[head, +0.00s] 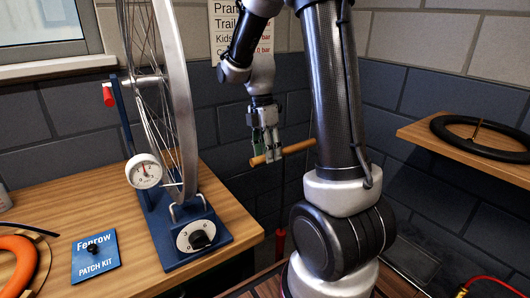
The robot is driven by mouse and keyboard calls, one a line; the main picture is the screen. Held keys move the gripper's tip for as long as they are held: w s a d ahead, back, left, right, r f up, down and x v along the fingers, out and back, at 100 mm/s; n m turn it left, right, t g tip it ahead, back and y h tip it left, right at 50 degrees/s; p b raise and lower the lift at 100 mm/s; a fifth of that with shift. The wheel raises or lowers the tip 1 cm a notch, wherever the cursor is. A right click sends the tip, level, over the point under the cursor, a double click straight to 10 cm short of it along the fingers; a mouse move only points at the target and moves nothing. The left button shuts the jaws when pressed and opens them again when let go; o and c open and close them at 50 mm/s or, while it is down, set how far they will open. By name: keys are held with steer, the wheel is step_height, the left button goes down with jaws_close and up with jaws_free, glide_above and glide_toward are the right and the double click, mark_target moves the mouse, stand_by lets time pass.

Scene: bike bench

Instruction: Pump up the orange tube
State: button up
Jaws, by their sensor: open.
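The orange tube (24,262) lies at the left edge on the wooden workbench, partly cut off by the frame. My gripper (268,147) points down in the middle of the view, with its fingertips at a wooden bar-shaped handle (297,149). The fingers are open; I cannot tell whether they touch the handle or just straddle it. A red upright part (281,241), which looks like a pump body, shows low below the handle, mostly hidden by the bench and my arm. A round pressure gauge (144,171) is by the wheel stand.
A blue stand (168,228) with a dial (196,236) holds a spoked wheel (178,100). A blue patch kit (96,256) lies on the bench. A black tyre (460,143) rests on the right shelf (415,136). A red hose (490,280) shows at lower right.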

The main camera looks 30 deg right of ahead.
step_height(320, 180, up, 12)
steer(key=w, duration=0.2)
steer(key=shift+w+f, duration=0.2)
steer(key=shift+w, duration=0.15)
steer(key=c, duration=0.4)
steer(key=m, duration=0.2)
steer(key=w+r+m, duration=0.1)
steer(key=m, duration=0.1)
steer(key=w+r+m, duration=0.1)
steer(key=m, duration=0.1)
steer(key=shift+d, duration=0.15)
jaws_close()
step_height(320, 180, down, 12)
steer(key=s+m, duration=0.2)
steer(key=m, duration=1)
steer(key=shift+s, duration=0.35)
